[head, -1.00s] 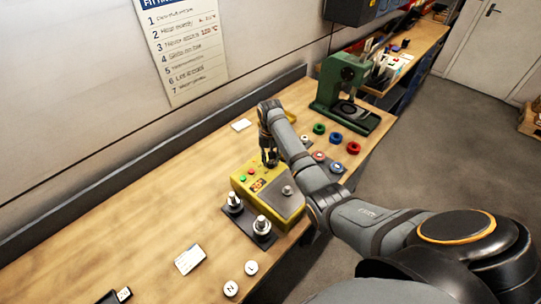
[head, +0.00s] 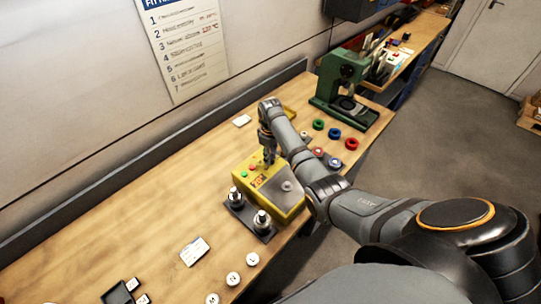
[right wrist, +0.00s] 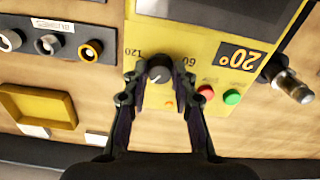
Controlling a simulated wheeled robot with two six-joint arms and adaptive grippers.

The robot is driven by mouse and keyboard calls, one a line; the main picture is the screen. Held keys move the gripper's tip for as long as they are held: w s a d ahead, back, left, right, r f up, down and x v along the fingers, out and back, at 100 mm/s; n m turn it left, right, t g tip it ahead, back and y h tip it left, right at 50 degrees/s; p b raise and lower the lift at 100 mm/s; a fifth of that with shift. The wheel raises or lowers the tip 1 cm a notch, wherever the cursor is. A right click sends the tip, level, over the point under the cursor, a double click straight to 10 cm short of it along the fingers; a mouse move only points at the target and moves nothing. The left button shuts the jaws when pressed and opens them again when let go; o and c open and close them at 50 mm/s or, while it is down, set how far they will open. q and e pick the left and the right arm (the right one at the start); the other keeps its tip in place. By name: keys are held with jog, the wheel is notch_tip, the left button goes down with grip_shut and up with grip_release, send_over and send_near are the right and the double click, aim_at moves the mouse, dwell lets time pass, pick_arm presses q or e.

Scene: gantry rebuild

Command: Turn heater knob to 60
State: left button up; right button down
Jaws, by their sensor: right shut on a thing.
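The yellow heater box (head: 286,205) stands on the bench, with a display (right wrist: 238,57) reading 20°. It also shows in the right wrist view (right wrist: 203,25). The heater knob (right wrist: 158,72) is round and dark with a light pointer mark, between the printed 120 and 60, which appear upside down. My right gripper (right wrist: 160,80) points down at the panel, one finger on each side of the knob, shut on it. In the head view the right gripper (head: 268,152) is over the box's back edge and hides the knob. My left gripper is not in view.
Red (right wrist: 205,92) and green (right wrist: 232,97) buttons sit close beside the right finger. A stand with two metal posts (head: 249,214) is in front of the box. Coloured rings (head: 334,133) and a green press (head: 345,82) stand behind it. The bench's left part is mostly clear.

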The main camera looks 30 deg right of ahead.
jog(key=n, duration=0.5)
jog(key=shift+n, duration=0.3)
jog(key=n, duration=1.1)
jog(key=shift+n, duration=0.4)
jog(key=n, duration=0.5)
jog(key=shift+w+n, duration=0.1)
jog(key=shift+n, duration=0.6)
jog(key=n+b, duration=0.4)
jog(key=b, duration=0.7)
jog(key=shift+f+b, duration=0.2)
jog(key=shift+b, duration=0.2)
jog(key=shift+r+n+b, duration=0.3)
jog(key=shift+b, duration=0.3)
